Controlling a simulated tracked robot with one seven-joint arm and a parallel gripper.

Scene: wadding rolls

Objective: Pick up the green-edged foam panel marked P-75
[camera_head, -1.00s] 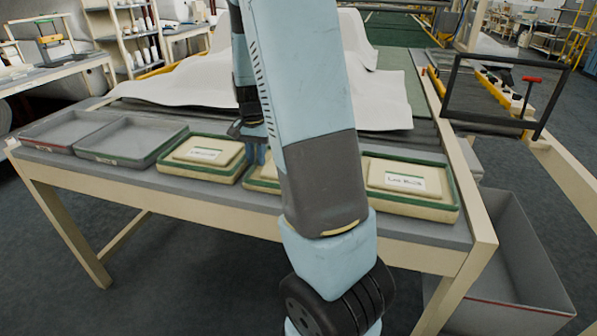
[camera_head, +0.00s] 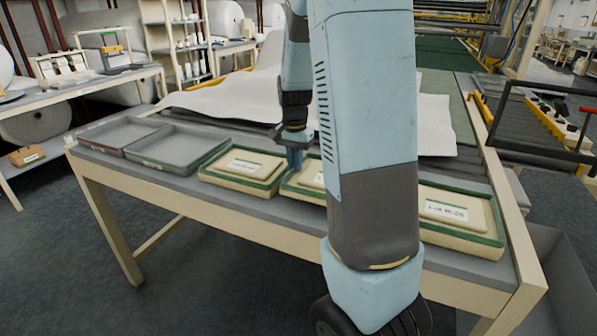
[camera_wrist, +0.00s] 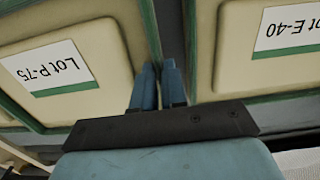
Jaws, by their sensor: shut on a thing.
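The foam panel P-75 (camera_wrist: 80,60) is cream with a green edge and a white label, upside down at the left of the wrist view. In the head view it is the middle panel (camera_head: 311,180), partly hidden behind my arm. My gripper (camera_wrist: 160,70) is shut on its green edge, on the side facing the neighbouring panel E-40 (camera_wrist: 275,55). In the head view my gripper (camera_head: 294,158) points down at the panel's left edge. I cannot tell whether the panel is clear of the table.
Panel E-40 (camera_head: 243,165) lies just left, with a narrow gap. Another green-edged panel (camera_head: 460,213) lies right of my arm. Two empty grey trays (camera_head: 178,150) stand at the table's left end. White wadding (camera_head: 235,98) lies behind. A black frame (camera_head: 545,155) stands at the right.

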